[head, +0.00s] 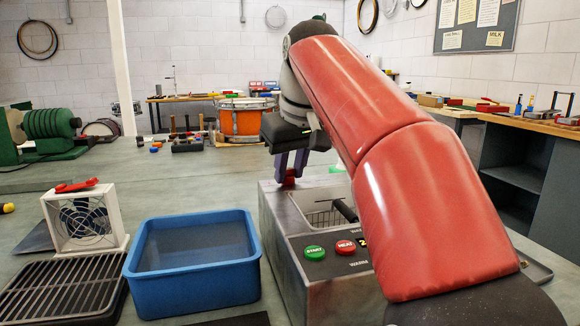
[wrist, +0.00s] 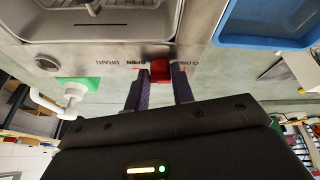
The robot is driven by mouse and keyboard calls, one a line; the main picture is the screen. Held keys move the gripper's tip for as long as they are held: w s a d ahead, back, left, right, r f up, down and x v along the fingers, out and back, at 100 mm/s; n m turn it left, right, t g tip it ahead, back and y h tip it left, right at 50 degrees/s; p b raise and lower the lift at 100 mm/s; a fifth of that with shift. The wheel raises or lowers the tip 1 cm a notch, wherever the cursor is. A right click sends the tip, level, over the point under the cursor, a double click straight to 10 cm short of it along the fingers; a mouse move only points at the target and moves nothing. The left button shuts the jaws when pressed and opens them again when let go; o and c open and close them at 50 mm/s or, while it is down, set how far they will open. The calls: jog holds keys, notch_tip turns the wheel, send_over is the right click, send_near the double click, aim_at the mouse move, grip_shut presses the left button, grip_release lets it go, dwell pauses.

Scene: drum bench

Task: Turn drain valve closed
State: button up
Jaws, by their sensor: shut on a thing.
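The red drain valve handle (wrist: 160,70) sits on the metal wall of the tank (wrist: 95,47), by the printed words DRAIN, OPEN and CLOSED. In the wrist view it lies between OPEN and CLOSED. My gripper (wrist: 160,80) has its two purple fingers on either side of the handle, shut on it. In the head view my gripper (head: 290,172) points down at the far left corner of the tank (head: 290,225), with a bit of the red handle (head: 291,175) showing between the fingers. The handle's exact angle is hard to tell.
A blue tub (head: 193,270) stands left of the tank; a white fan (head: 84,217) and a black rack (head: 62,290) are farther left. A white pipe (wrist: 62,105) is near the valve.

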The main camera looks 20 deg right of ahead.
jog(key=n, duration=0.2)
jog(key=n+y, duration=0.1)
jog(key=n, duration=0.1)
jog(key=shift+w+d+n+g+y, duration=0.1)
jog(key=shift+d+n+g+y, duration=0.1)
jog(key=shift+n+g+y, duration=0.1)
jog(key=shift+d+n+g+y, duration=0.1)
jog(key=shift+n+g+y, duration=0.45)
jog(key=shift+n, duration=1.25)
jog(key=o, duration=0.9)
jog(key=shift+o, duration=0.2)
